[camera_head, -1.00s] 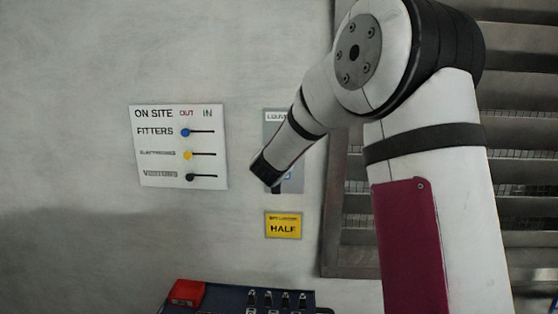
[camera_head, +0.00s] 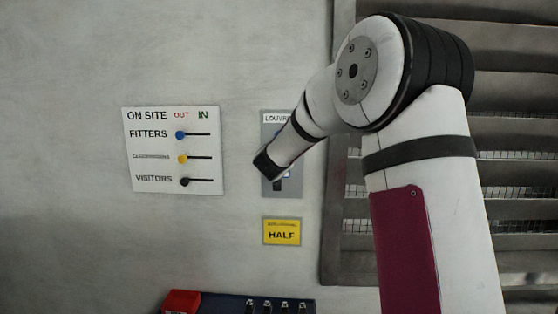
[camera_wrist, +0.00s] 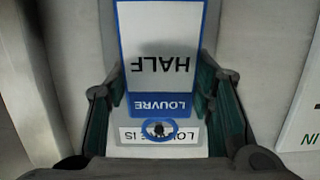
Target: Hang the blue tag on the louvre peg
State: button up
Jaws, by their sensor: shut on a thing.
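The blue-edged tag (camera_wrist: 160,62) is between the two fingers of my gripper (camera_wrist: 163,92) in the wrist view. Its white face reads HALF and its blue band reads LOUVRE, both upside down. Its blue ring (camera_wrist: 175,129) lies over the LOUVRE IS label, with a dark round spot, apparently the peg (camera_wrist: 158,129), inside the ring. I cannot tell whether the ring is around the peg or only in front of it. In the head view the grey louvre plate (camera_head: 293,186) is on the wall, partly hidden by my arm. My fingers are hidden there.
A white ON SITE board (camera_head: 150,188) with sliders hangs left of the plate. A yellow HALF sign (camera_head: 282,239) is below it. Metal louvres (camera_head: 515,180) stand at the right, behind my arm. A dark tray (camera_head: 225,304) with a red block (camera_head: 182,300) is at the bottom.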

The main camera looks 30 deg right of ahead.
jog(key=shift+w+d, duration=0.35)
jog(key=shift+w, duration=0.1)
jog(key=shift+w+d+f+b, duration=0.3)
jog(key=shift+w+f+b, duration=0.2)
jog(key=shift+b, duration=0.15)
jog(key=o, duration=1.2)
jog(key=v, duration=1.2)
